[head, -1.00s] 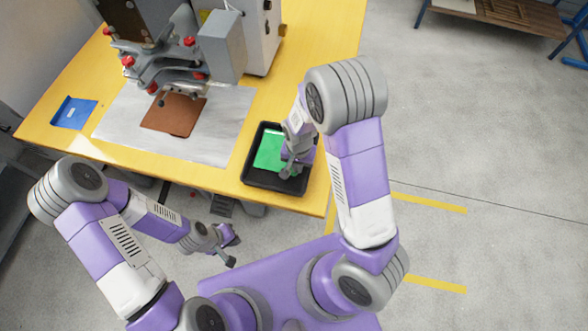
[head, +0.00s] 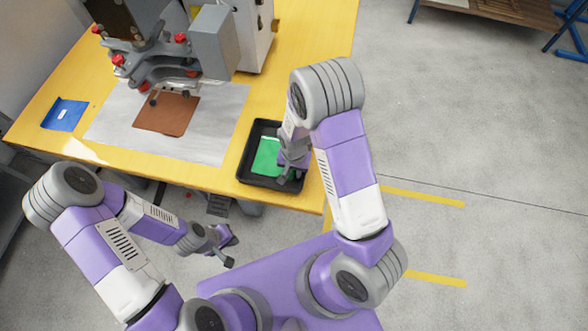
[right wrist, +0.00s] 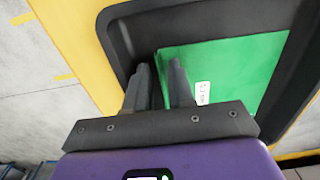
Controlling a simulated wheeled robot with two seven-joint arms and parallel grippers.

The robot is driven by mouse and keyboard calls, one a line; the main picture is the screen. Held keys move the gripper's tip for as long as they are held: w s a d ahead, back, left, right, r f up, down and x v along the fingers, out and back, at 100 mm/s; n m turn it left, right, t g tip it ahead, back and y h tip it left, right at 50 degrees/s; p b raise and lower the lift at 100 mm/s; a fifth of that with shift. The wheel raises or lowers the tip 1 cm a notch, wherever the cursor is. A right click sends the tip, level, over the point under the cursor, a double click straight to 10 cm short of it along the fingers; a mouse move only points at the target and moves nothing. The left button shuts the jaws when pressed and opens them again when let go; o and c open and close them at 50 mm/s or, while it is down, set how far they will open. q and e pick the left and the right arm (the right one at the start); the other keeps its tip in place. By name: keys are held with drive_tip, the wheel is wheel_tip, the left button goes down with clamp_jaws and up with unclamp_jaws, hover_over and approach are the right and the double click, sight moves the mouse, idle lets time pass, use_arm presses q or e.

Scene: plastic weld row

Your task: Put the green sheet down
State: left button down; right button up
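The green sheet (head: 266,156) lies in the black tray (head: 246,177) at the table's front right corner, partly hidden by my right gripper. In the right wrist view the green sheet (right wrist: 230,70) carries a small white label near its edge. My right gripper (right wrist: 160,78) is low over the tray, with its fingers a little apart and a gap between them at the sheet's left edge. It also shows in the head view (head: 290,177). My left gripper (head: 232,251) hangs empty in front of the table, its fingers apart.
A grey machine with red knobs (head: 150,55) stands on the yellow table (head: 180,183). A brown sheet (head: 166,114) lies on a pale plate (head: 215,125) before it. A blue sheet (head: 64,114) lies at the left.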

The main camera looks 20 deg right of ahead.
drive_tip(key=shift+o, duration=0.2)
drive_tip(key=shift+r, duration=0.1)
drive_tip(key=shift+r, duration=0.25)
wheel_tip(320, 180, up, 12)
drive_tip(key=p, duration=0.3)
drive_tip(key=shift+f, duration=0.15)
